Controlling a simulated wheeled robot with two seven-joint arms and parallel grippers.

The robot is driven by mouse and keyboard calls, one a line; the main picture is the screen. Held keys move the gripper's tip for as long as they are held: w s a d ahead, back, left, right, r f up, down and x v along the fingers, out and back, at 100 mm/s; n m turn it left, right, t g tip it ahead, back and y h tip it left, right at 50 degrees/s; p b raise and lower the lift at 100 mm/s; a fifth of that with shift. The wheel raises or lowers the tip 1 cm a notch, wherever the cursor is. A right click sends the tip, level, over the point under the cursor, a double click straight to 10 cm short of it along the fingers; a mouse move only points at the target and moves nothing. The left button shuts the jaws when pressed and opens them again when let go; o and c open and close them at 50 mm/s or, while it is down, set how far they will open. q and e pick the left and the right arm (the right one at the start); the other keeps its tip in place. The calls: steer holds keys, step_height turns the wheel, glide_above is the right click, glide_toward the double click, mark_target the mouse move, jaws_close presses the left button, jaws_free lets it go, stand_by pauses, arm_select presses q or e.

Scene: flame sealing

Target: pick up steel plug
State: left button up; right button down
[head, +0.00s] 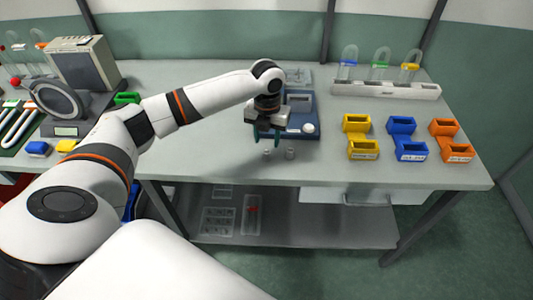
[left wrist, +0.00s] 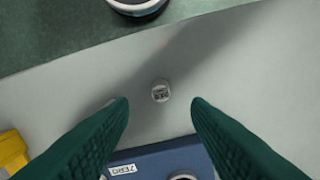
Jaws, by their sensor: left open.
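Two small grey metal cylinders stand on the table in the head view, a left one (head: 266,153) and a right one (head: 290,153). I cannot tell which is the steel plug. My left gripper (head: 266,136) points down just above them, with dark green fingers. In the left wrist view the gripper (left wrist: 160,104) is open and empty. One round grey plug (left wrist: 160,91) with dark marking on its top shows in line with the gap between the fingertips, apart from both. My right gripper is not in view.
A blue device (head: 309,125) stands just behind the gripper. Yellow (head: 357,124), blue (head: 402,126) and orange (head: 444,128) bins stand to the right, with a white rack (head: 385,89) behind. The table (head: 220,155) is clear to the left of the plugs.

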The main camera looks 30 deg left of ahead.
mark_target(267, 152)
arm_select(q)
step_height(267, 152, down, 5)
steer(key=shift+s+r+p, duration=0.15)
steer(key=shift+r+p, duration=0.05)
steer(key=shift+p, duration=0.55)
steer(key=shift+f, duration=0.3)
steer(key=shift+c, duration=0.5)
jaws_close()
